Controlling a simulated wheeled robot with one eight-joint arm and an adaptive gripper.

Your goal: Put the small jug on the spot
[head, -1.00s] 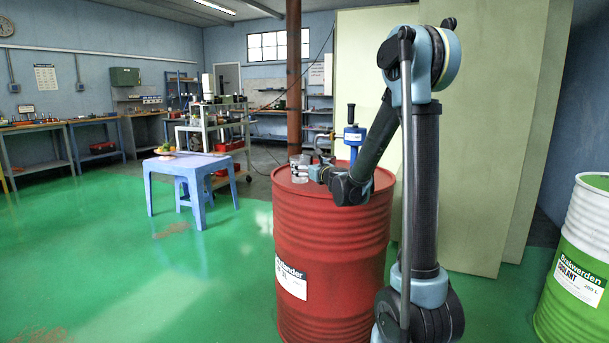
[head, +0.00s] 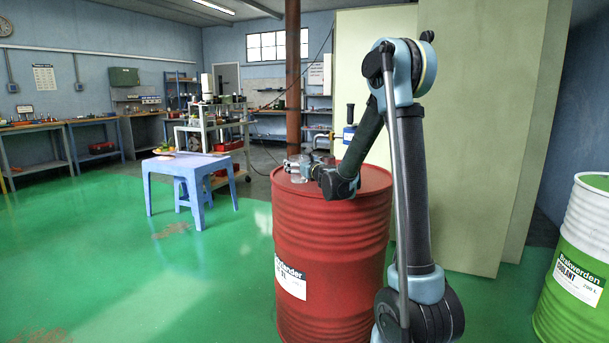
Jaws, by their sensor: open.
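A small clear vessel (head: 299,175), which looks like the small jug, stands upright on the top of the red drum (head: 330,240), near its left edge. My gripper (head: 293,166) is low over the drum top, at the jug. Its jaws are open, and its dark fingers overlap the jug in the picture. I cannot tell whether they touch the jug or are around it. I cannot make out the spot; my arm hides part of the drum top.
A blue and black tool (head: 347,133) stands behind my forearm, partly hidden. A light blue table (head: 190,165) with a small plate of food and a stool stands to the left. A green and white drum (head: 575,260) is at the right. Green floor lies clear between.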

